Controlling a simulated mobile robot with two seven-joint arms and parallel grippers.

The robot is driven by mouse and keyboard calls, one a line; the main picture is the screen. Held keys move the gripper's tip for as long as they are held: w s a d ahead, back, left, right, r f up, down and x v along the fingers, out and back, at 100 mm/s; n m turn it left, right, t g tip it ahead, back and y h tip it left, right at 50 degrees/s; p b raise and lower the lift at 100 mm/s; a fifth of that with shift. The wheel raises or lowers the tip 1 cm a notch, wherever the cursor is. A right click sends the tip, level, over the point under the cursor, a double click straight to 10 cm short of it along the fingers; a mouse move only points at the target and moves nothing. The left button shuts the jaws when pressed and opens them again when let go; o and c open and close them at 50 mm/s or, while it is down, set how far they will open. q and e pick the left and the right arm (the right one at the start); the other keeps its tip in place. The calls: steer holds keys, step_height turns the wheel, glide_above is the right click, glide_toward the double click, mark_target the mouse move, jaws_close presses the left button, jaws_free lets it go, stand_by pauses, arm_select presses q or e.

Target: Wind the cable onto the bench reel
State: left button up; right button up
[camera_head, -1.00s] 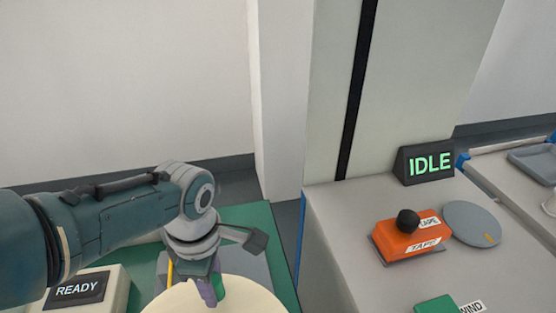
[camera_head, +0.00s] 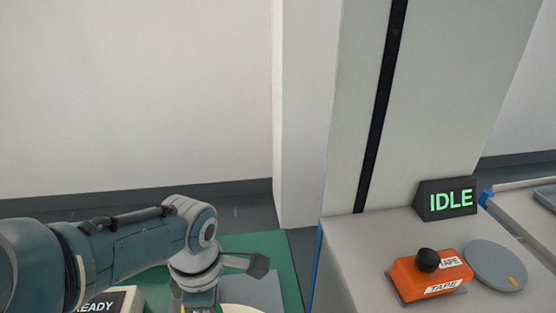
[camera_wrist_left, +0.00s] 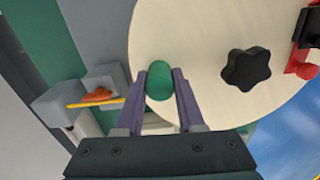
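The cream disc of the bench reel (camera_wrist_left: 205,40) fills the upper middle of the left wrist view, with a green crank knob (camera_wrist_left: 160,80) near its edge and a black star knob (camera_wrist_left: 246,69) to the right. My left gripper (camera_wrist_left: 160,76) has its purple fingers on both sides of the green knob, seemingly touching it. A yellow cable (camera_wrist_left: 95,104) runs to an orange piece (camera_wrist_left: 97,95) by a grey block, left of the disc. In the head view, my left gripper's fingers are cut off below, and only a sliver of disc (camera_head: 242,309) shows. My right gripper is not in view.
A sign reading IDLE (camera_head: 450,199) stands on the grey bench at right. An orange TAPE unit (camera_head: 430,276) with a black knob sits beside a grey round plate (camera_head: 495,265). A READY display (camera_head: 97,305) is partly visible at lower left.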

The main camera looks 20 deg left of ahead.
arm_select(q)
steer(key=o, duration=0.5)
steer(key=shift+s+a, duration=0.1)
steer(key=shift+c, duration=0.2)
step_height(320, 180, up, 8)
steer(key=p, duration=0.6)
steer(key=shift+r, duration=0.25)
steer(key=shift+r+p, duration=0.45)
steer(key=shift+r, duration=0.3)
